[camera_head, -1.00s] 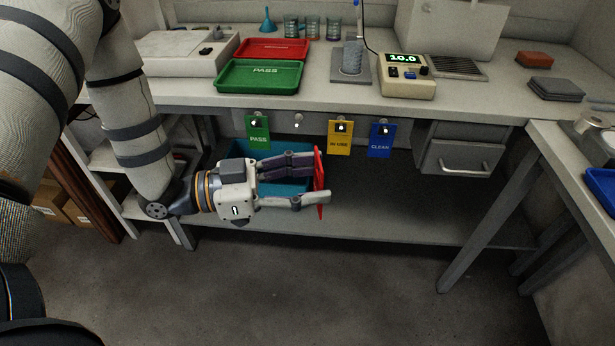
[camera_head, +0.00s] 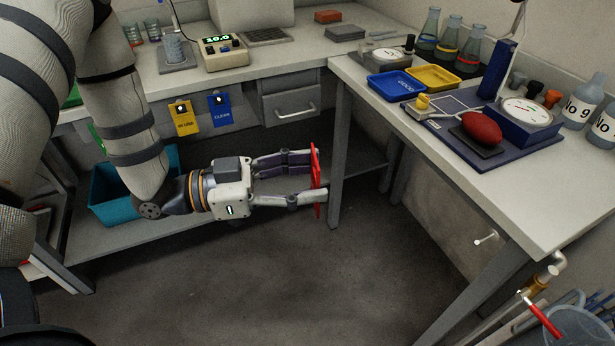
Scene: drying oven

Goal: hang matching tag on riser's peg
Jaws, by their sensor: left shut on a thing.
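My left gripper (camera_head: 317,178) is shut on a red tag (camera_head: 316,165), held nearly edge-on in front of the shelf below the bench; its lettering cannot be read. The yellow IN USE tag (camera_head: 183,119) and the blue CLEAN tag (camera_head: 220,112) hang from pegs on the bench front, up and left of the gripper. A pale peg (camera_head: 485,239) sticks out from the panel under the right-hand table, well to the right of the gripper and holding no tag. I cannot tell which thing is the riser. My right gripper is not in view.
The right-hand table (camera_head: 400,130) carries a blue tray (camera_head: 396,86), a yellow tray (camera_head: 433,77), flasks and a dial scale (camera_head: 525,114). Its leg (camera_head: 339,150) stands just beyond the held tag. A teal bin (camera_head: 112,195) sits on the lower shelf. The floor ahead is open.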

